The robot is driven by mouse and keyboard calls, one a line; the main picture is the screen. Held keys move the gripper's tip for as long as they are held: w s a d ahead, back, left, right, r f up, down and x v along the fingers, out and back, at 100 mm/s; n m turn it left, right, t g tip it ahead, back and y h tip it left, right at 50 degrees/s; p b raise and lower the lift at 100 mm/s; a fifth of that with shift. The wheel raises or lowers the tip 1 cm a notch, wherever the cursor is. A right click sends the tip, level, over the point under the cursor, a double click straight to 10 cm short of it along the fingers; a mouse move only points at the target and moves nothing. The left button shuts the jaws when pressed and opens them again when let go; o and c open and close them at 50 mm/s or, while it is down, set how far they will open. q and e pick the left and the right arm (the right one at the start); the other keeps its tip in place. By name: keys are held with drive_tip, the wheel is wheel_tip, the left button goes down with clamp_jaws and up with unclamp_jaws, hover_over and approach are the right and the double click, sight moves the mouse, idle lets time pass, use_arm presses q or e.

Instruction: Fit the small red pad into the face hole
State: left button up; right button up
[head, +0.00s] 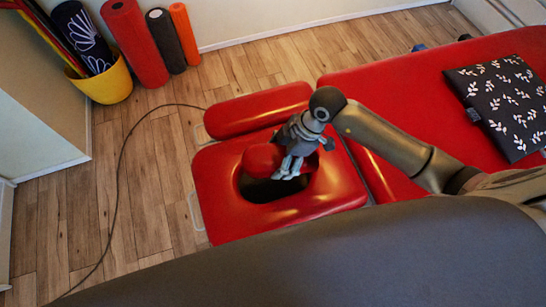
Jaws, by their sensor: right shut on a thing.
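The small red pad (262,160) is in the fingers of my right gripper (288,165), which is shut on it. The pad is over the far left part of the face hole (272,190), a dark oval opening in the red headrest (225,205) of the treatment table. The near part of the hole is uncovered and looks dark inside. I cannot tell whether the pad touches the rim. The gripper hides part of the pad and the hole's far right edge. My left gripper is not in view.
A red armrest cushion (258,110) lies beyond the headrest. The red table top (400,90) stretches right and bears a black leaf-patterned cushion (505,100). A yellow bucket (105,82) and rolls (135,45) stand far left. A cable (122,165) crosses the wooden floor.

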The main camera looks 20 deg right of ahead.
drive_tip(key=f, duration=0.1)
drive_tip(key=f+n, duration=0.1)
drive_tip(key=a+f, duration=0.1)
drive_tip(key=shift+w+a+f+n+g, duration=0.1)
drive_tip(key=shift+w+f+n+g, duration=0.05)
drive_tip(key=shift+w+n+g, duration=0.2)
drive_tip(key=shift+s+a+f+n+b, duration=0.3)
drive_tip(key=shift+s+f+n+b, duration=0.1)
drive_tip(key=shift+f, duration=0.15)
wheel_tip(320, 180, down, 4)
drive_tip(key=b, duration=0.4)
drive_tip(key=shift+w, duration=0.15)
wheel_tip(320, 180, down, 2)
drive_tip(key=b, duration=0.3)
drive_tip(key=shift+f, duration=0.45)
use_arm(q)
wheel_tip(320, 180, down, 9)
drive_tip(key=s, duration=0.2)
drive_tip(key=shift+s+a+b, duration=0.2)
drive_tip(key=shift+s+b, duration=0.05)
drive_tip(key=shift+b, duration=0.1)
use_arm(e)
drive_tip(key=shift+f, duration=0.65)
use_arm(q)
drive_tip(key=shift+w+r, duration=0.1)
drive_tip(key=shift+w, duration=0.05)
